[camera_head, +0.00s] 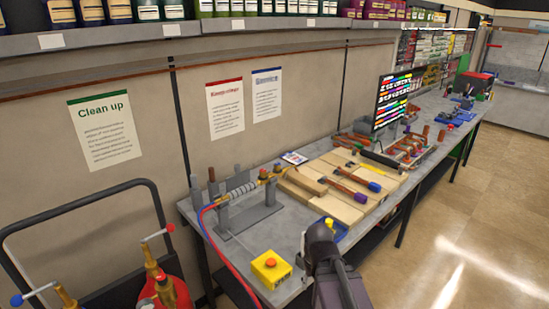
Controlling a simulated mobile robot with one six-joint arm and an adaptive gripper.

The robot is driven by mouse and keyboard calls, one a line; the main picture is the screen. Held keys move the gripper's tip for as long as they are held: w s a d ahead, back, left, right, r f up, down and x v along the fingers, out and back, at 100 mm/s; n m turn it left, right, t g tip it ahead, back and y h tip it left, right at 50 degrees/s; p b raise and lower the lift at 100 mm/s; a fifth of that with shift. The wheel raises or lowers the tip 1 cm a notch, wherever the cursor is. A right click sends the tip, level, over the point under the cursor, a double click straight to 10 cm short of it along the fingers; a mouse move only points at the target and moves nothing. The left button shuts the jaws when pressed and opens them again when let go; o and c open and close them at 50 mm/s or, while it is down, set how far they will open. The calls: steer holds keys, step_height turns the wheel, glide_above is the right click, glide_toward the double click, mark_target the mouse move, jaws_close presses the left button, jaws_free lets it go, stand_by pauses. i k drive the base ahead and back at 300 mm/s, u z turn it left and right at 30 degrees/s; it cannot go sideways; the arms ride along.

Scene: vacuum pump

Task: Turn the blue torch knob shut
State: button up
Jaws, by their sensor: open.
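A torch with a brass body and a coiled grey grip (242,191) rests on a grey stand (250,218) at the near left of the bench. A red and a blue hose (207,222) run down from its left end. I cannot make out a blue knob on the torch at this size. A blue handle (17,300) shows on a gas bottle fitting at the lower left, and a red handle (171,228) on another. My dark gripper (318,232) is at the lower centre over the bench's front edge, right of the torch, apart from it. It is open; its fingertips are partly hidden.
A yellow box with a red button (271,269) stands at the front edge, left of my gripper. Wooden boards (335,208) with tools lie behind it. A blue tray (343,229) is beside my gripper.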

mark_target(277, 166)
steer(key=u, duration=0.2)
steer(key=i, duration=0.9)
steer(key=z, duration=0.15)
